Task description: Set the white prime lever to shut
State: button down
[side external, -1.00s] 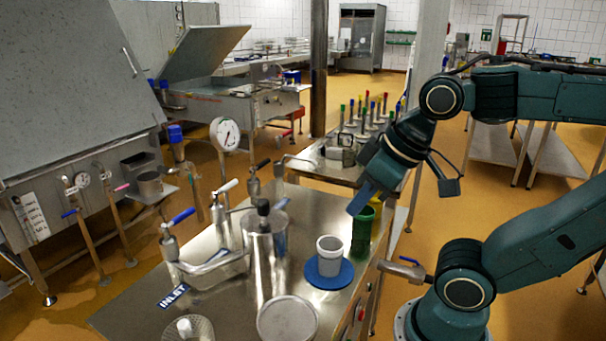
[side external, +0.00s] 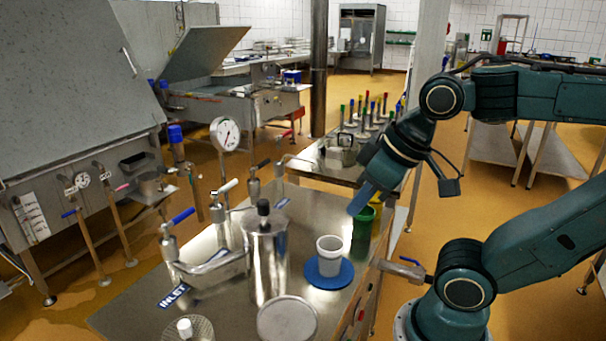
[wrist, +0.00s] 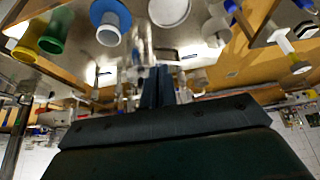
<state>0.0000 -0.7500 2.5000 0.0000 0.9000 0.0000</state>
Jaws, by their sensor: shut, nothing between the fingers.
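The white prime lever (side external: 228,186) is on a valve left of the middle of the steel bench, behind the blue lever (side external: 183,215) and in front of the black lever (side external: 262,164). Its white handle slants up to the right from its pivot. My gripper (side external: 361,200) is shut and empty, pointing down to the left above the green cup, well to the right of the white lever and apart from it. In the wrist view my gripper's fingers (wrist: 157,82) are together; I cannot pick out the white lever there.
A white cup on a blue disc (side external: 329,282), a green cup (side external: 364,222), a round lid (side external: 287,320) and a gauge (side external: 225,134) are also there. The bench's back right is fairly clear.

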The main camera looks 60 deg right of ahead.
dwell(0.4)
jog(key=c, duration=1.5)
grip_release()
jog(key=shift+w+r, duration=0.1)
jog(key=shift+o, duration=0.7)
jog(key=shift+w+d+r, duration=0.1)
jog(key=shift+w+r, duration=0.05)
jog(key=shift+w, duration=0.05)
jog(key=w+d+r+m+g+h, duration=0.15)
jog(key=w+d+r+m, duration=0.3)
jog(key=w, duration=0.65)
jog(key=w+d+r+m+h, duration=0.25)
jog(key=w+m, duration=0.25)
jog(key=w, duration=0.7)
jog(key=w+d+f+m+g, duration=0.1)
jog(key=w+f+m, duration=0.3)
jog(key=w, duration=0.5)
jog(key=w+d+f+m+g, duration=0.1)
jog(key=w+d+f+m, duration=0.3)
jog(key=w, duration=0.5)
jog(key=shift+w+f+m+h, duration=0.3)
jog(key=shift+f+m, duration=0.15)
jog(key=shift+f, duration=0.75)
jog(key=shift+f, duration=0.1)
